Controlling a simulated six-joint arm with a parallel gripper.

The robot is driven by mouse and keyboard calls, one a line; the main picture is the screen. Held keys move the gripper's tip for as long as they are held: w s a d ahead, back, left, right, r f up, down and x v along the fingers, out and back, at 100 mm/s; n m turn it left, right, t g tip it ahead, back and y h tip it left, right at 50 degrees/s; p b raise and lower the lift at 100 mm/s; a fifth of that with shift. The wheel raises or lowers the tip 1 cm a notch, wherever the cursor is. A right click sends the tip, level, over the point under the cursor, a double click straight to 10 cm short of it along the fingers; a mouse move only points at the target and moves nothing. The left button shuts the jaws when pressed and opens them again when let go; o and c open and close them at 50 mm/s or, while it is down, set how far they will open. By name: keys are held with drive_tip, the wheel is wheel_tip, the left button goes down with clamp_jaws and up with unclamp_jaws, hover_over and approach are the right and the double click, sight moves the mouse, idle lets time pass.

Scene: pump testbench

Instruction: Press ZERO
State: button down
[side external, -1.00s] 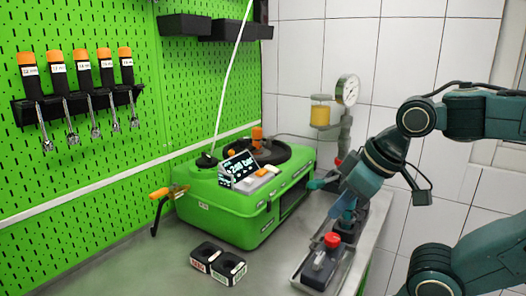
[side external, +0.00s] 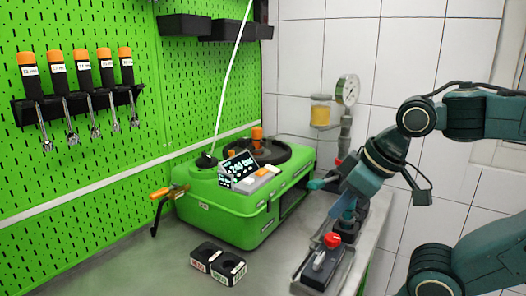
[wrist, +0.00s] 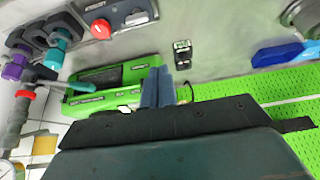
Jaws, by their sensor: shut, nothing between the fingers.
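The green pump unit (side external: 240,215) stands on the bench with a tilted display (side external: 238,169) on its top, lit with a large reading around 240 bar. A pale button (side external: 260,172) and an orange button (side external: 273,169) sit beside the display; I cannot read a ZERO label on either. My gripper (side external: 343,212) is to the right of the unit, pointing down near the metal tray, apart from those buttons. In the wrist view my gripper (wrist: 158,75) shows its two blue-grey fingers together and empty, in front of the green unit (wrist: 105,100), whose top they partly hide.
A metal tray (side external: 300,267) at the front right carries a box with a red knob (side external: 332,240). Valves with coloured handles and a pressure gauge (side external: 348,90) stand behind. A black two-hole block (side external: 207,255) lies in front of the unit. The bench at front left is clear.

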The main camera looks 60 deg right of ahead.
drive_tip(key=shift+w+r, duration=0.1)
wheel_tip(320, 180, up, 9)
drive_tip(key=m+t+y, duration=0.1)
drive_tip(key=m+t, duration=0.3)
drive_tip(key=m, duration=0.4)
hover_over(249, 181)
drive_tip(key=shift+s+d, duration=0.25)
drive_tip(key=shift+d, duration=0.1)
drive_tip(key=shift+f, duration=4.45)
drive_tip(key=shift+f, duration=0.9)
drive_tip(key=shift+r, duration=0.9)
